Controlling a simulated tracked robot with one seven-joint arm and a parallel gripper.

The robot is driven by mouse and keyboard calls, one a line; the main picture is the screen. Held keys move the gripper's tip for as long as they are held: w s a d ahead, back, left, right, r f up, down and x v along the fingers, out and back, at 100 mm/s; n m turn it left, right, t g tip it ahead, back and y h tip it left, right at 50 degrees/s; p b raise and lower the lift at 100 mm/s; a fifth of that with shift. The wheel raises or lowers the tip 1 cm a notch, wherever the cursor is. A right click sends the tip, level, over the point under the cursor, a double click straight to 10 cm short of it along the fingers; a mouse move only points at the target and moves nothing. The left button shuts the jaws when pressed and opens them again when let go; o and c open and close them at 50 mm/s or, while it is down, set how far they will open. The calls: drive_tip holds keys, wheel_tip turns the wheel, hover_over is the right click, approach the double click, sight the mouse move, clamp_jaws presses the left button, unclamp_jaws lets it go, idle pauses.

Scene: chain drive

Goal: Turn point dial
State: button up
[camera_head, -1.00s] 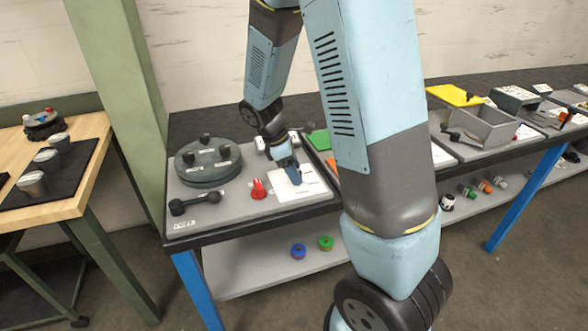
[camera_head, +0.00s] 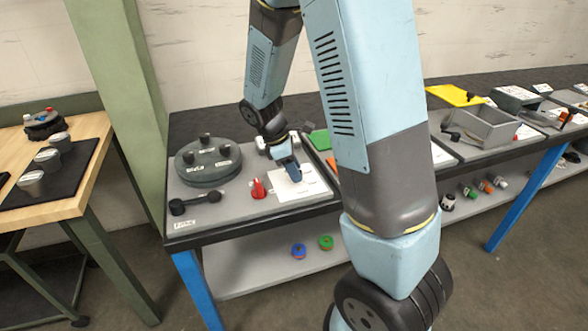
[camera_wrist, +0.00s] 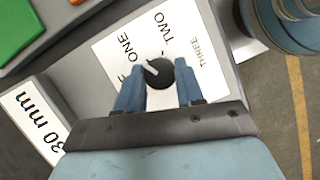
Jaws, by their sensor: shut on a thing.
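The point dial (camera_wrist: 160,74) is a small round black knob with a white pointer line, in the wrist view. It sits on a white card (camera_wrist: 205,88) printed ONE, TWO and THREE; another label is partly hidden behind the left finger. The pointer slants up and left, roughly towards the word ONE. My gripper (camera_wrist: 160,88) has its blue fingers on either side of the dial and is shut on it. In the head view my gripper (camera_head: 290,176) is low over the white card (camera_head: 305,187), and the dial cannot be made out there.
Left of the card stand a red knob (camera_head: 257,188) and a large round grey-green disc (camera_head: 208,162) with black knobs. A black bar (camera_head: 195,202) lies in front of the disc. In the wrist view, a "30 mm" label (camera_wrist: 33,120) and a green piece (camera_wrist: 18,28) are left.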

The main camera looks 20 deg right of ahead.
drive_tip(key=m+g, duration=0.1)
drive_tip(key=m, duration=0.2)
drive_tip(key=m+y, duration=0.1)
drive_tip(key=m, duration=0.2)
drive_tip(key=shift+w+d+g, duration=0.1)
drive_tip(key=shift+w+g, duration=0.1)
drive_tip(key=shift+g, duration=0.2)
drive_tip(key=m+y, duration=0.1)
drive_tip(key=m, duration=0.1)
drive_tip(key=m+g+y, duration=0.1)
drive_tip(key=m, duration=0.2)
drive_tip(key=shift+w, duration=0.1)
drive_tip(key=shift+m, duration=0.3)
drive_tip(key=o, duration=1)
drive_tip(key=shift+o, duration=0.2)
drive_tip(key=v, duration=1.3)
drive_tip(key=shift+w+r, duration=0.25)
drive_tip(key=shift+r, duration=0.1)
drive_tip(key=shift+d, duration=0.1)
